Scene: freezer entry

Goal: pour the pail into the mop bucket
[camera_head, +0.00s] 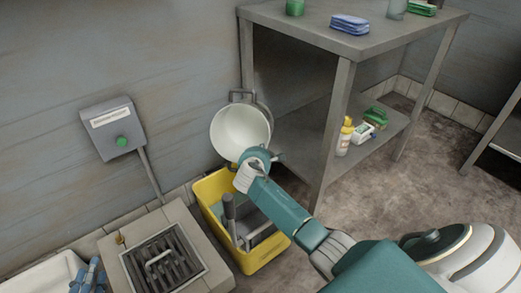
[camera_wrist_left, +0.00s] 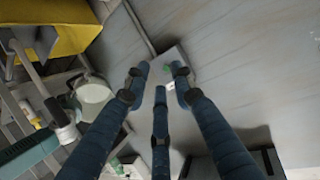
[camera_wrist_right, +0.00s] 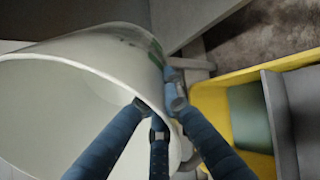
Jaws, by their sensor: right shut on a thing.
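The white pail (camera_head: 238,128) is tilted, its mouth facing my head camera, above the back end of the yellow mop bucket (camera_head: 206,187). Its visible inside looks empty. My right gripper (camera_wrist_right: 160,108) is shut on the pail's rim; the pail (camera_wrist_right: 70,85) fills the left of the right wrist view. In the head view my right wrist hides the fingers. The mop bucket (camera_wrist_right: 215,88) stands on the floor with a grey wringer (camera_head: 255,230) and something greenish inside. My left gripper (camera_head: 88,277) is at the lower left, its blue fingers (camera_wrist_left: 160,75) spread and empty.
A grey metal table (camera_head: 350,40) with a lower shelf stands right of the pail, its leg close by. Bottles and sponges sit on it. A floor drain grate (camera_head: 162,257) lies left of the bucket. A wall box with a green button (camera_head: 122,141) hangs above.

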